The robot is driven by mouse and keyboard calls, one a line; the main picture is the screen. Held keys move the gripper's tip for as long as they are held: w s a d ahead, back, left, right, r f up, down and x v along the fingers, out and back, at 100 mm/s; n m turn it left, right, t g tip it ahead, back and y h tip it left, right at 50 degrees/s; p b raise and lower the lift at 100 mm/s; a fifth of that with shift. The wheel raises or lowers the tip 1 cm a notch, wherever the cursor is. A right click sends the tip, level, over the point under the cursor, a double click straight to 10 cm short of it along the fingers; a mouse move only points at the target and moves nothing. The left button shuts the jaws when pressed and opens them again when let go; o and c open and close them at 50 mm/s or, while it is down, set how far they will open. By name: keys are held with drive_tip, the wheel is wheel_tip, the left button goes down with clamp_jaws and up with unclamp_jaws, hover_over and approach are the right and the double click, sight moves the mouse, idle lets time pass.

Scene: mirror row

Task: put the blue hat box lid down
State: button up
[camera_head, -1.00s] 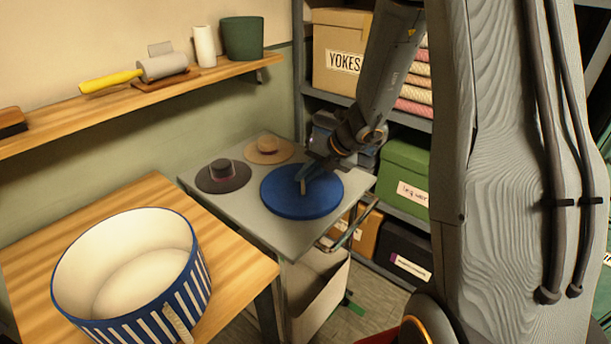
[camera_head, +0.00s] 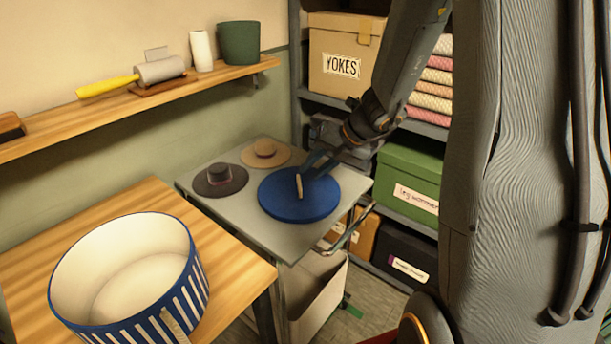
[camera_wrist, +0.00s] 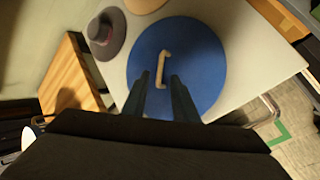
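The blue hat box lid (camera_head: 283,207) lies flat on the grey cart top (camera_head: 262,237), with a pale handle (camera_head: 299,186) standing up from its middle. My gripper (camera_head: 308,170) is just above the lid, close beside the handle. In the wrist view, the gripper's two fingers (camera_wrist: 161,78) are apart, with clear gaps to the pale handle (camera_wrist: 161,69), whose near end shows between the tips. The lid (camera_wrist: 207,62) fills the middle of that view. The open blue-and-white striped hat box (camera_head: 185,304) stands on the wooden table at left, empty inside.
A dark hat (camera_head: 220,180) and a tan hat (camera_head: 265,153) lie behind the lid on the cart. A wall shelf (camera_head: 100,112) holds a roller and pots. Storage shelving with a YOKES box (camera_head: 342,70) and a green box (camera_head: 408,180) stands close behind my arm.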

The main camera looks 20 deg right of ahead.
drive_tip(key=v, duration=0.6)
drive_tip(key=s+a+f+m+g+h, duration=0.2)
drive_tip(key=s+m, duration=0.7)
drive_tip(key=m, duration=0.7)
drive_tip(key=s+a+f+m+g+h, duration=0.2)
drive_tip(key=s+m, duration=0.7)
drive_tip(key=m, duration=0.7)
drive_tip(key=shift+s+a+m+g+h, duration=0.35)
drive_tip(key=shift+a+h, duration=0.25)
drive_tip(key=shift+a, duration=0.45)
